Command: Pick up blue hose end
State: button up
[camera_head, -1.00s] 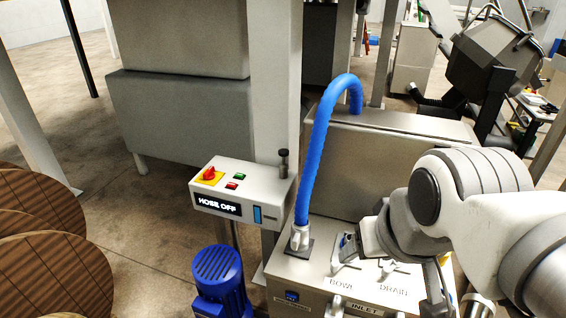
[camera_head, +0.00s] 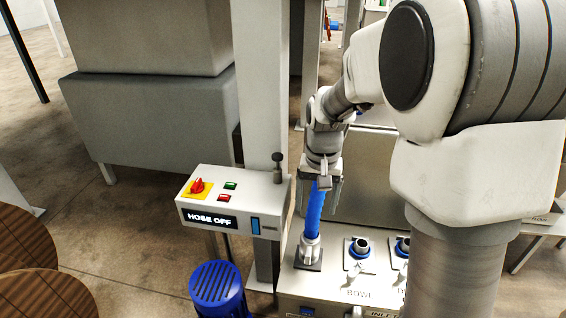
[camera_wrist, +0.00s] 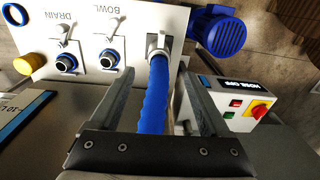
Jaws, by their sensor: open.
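The blue hose (camera_head: 315,210) rises from a grey fitting (camera_head: 309,246) on the left port of the steel panel. In the wrist view the blue hose (camera_wrist: 156,105) runs from its fitting (camera_wrist: 158,44) toward my gripper. My gripper (camera_wrist: 160,80) is open, with one finger on each side of the hose and visible space between fingers and hose. In the head view my gripper (camera_head: 320,195) is above the fitting. The upper part of the hose is hidden behind my gripper and arm.
The BOWL port (camera_head: 360,247) and DRAIN port (camera_head: 402,246) sit right of the hose fitting. A control box (camera_head: 232,200) reading "HOSE OFF" stands left, with a post (camera_head: 262,100) behind it. A blue motor (camera_head: 217,284) is below the box. A yellow cap (camera_wrist: 27,63) shows in the wrist view.

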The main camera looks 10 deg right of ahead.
aim_at(309, 245)
jog(key=shift+g, duration=0.3)
jog(key=f, duration=0.4)
jog(key=w+f, duration=0.1)
jog(key=f, duration=0.9)
jog(key=shift+w, duration=0.15)
jog(key=shift+a+f, duration=0.1)
jog(key=shift+f, duration=2.95)
grip_shut()
jog(key=shift+r, duration=0.1)
